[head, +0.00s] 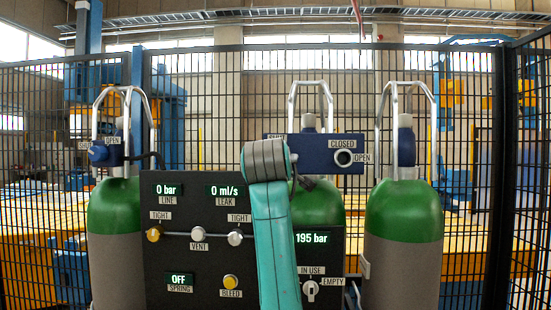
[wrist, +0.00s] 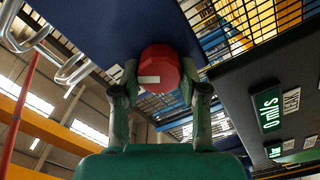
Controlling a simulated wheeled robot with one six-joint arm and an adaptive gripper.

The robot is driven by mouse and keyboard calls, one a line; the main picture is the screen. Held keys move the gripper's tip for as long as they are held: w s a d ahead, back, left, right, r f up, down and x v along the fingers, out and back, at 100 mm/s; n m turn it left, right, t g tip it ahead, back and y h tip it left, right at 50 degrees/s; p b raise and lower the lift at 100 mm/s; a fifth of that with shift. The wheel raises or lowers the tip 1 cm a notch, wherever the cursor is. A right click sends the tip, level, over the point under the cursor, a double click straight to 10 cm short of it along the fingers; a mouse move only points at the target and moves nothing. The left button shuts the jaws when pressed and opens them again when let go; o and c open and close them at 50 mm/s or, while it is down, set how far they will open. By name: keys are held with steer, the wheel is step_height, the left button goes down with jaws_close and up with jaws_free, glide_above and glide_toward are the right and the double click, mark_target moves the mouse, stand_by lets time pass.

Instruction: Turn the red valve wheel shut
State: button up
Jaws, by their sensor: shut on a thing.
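The red valve wheel (wrist: 163,62) shows in the wrist view, faceted, with a pale rectangular mark on its face. It sits against a dark blue panel (wrist: 105,25). My gripper (wrist: 160,78) has one finger on each side of the wheel and is shut on it. In the head view my teal arm and its grey wrist hide the wheel and the fingers. A blue panel (head: 290,153) with CLOSED and OPEN labels stands behind the arm there; part of its lettering is covered.
A black gauge panel (head: 200,265) reads 0 bar, 0 ml/s and OFF. It stands close beside my gripper, also in the wrist view (wrist: 280,60). Green-topped cylinders (head: 403,210) with metal guards stand in a row before a black mesh fence (head: 480,130).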

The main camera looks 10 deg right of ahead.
steer(key=n, duration=0.6)
steer(key=shift+f, duration=0.15)
steer(key=shift+n, duration=0.3)
steer(key=o, duration=1.1)
steer(key=shift+a, duration=0.1)
steer(key=shift+o, duration=0.2)
steer(key=v, duration=1.2)
